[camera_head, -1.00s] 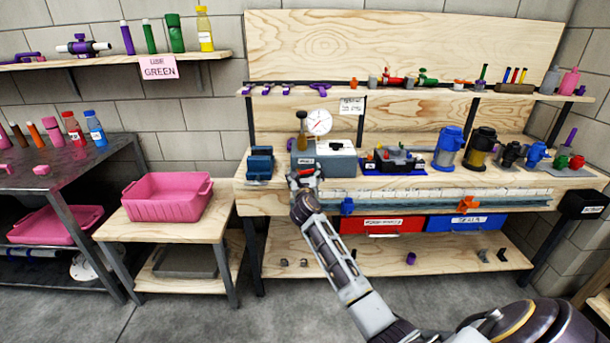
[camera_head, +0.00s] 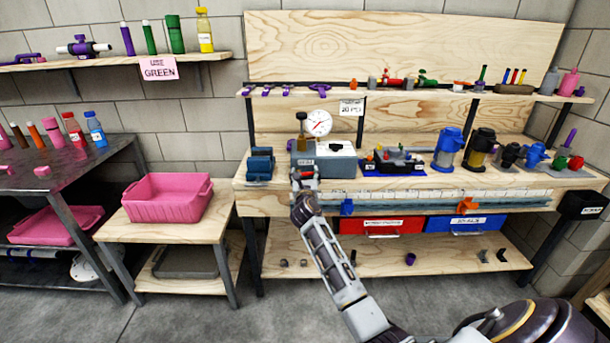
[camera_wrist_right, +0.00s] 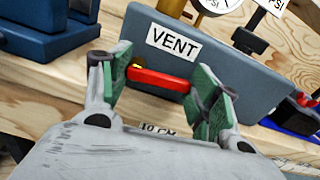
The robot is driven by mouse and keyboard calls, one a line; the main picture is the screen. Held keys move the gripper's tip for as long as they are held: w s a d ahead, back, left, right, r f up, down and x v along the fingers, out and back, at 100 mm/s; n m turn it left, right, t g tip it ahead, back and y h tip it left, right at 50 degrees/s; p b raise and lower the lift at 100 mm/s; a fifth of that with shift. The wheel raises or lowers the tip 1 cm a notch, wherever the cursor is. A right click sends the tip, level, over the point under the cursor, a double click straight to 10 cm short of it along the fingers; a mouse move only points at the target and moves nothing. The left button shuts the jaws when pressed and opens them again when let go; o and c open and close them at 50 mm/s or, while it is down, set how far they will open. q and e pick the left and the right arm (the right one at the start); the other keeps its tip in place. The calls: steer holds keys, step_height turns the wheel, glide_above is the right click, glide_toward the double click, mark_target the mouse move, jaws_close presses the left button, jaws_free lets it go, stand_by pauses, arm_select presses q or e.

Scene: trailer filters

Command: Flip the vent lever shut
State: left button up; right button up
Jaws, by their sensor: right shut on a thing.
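The vent box (camera_head: 335,160) is a grey-blue block with a gauge (camera_head: 319,123) above it, standing on the workbench. Its front carries a VENT label (camera_wrist_right: 174,41) in the right wrist view. The red vent lever (camera_wrist_right: 160,80) lies nearly level across the box front, just below that label, with a brass-coloured pivot at its left end. My right gripper (camera_wrist_right: 162,72) has its green-padded fingers at the two ends of the lever and is shut on it. In the head view this gripper (camera_head: 303,180) is at the box's front left. My left gripper is out of view.
A blue vise (camera_head: 260,163) stands left of the box. A ruler strip (camera_head: 440,194) runs along the bench front. A pink bin (camera_head: 168,199) sits on the lower table at left.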

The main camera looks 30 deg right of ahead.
steer(key=shift+f+m, duration=0.15)
steer(key=shift+m, duration=0.45)
steer(key=o, duration=1)
steer(key=shift+s+a, duration=0.1)
steer(key=shift+s, duration=0.05)
steer(key=shift+v, duration=5.8)
steer(key=shift+a+f, duration=0.1)
